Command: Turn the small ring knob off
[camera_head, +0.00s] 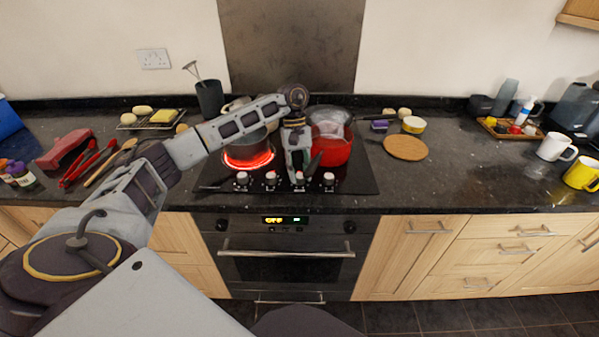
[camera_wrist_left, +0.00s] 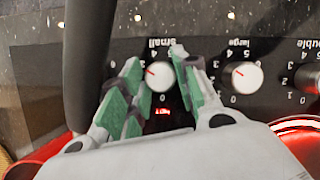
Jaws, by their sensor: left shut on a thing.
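The small ring knob (camera_wrist_left: 160,76) is white with a red pointer mark, under the label "small" in the left wrist view, which sees the panel upside down. The mark points left in that view, off the 0. My left gripper (camera_wrist_left: 152,75) has its green-padded fingers on either side of this knob and is shut on it. In the head view the left gripper (camera_head: 298,172) reaches down to the row of knobs at the hob's front edge, over the third knob from the left. My right gripper is out of view.
The large ring knob (camera_wrist_left: 242,78) stands close beside. A red pot (camera_head: 331,150) and a dark handle (camera_wrist_left: 88,50) are near the gripper.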

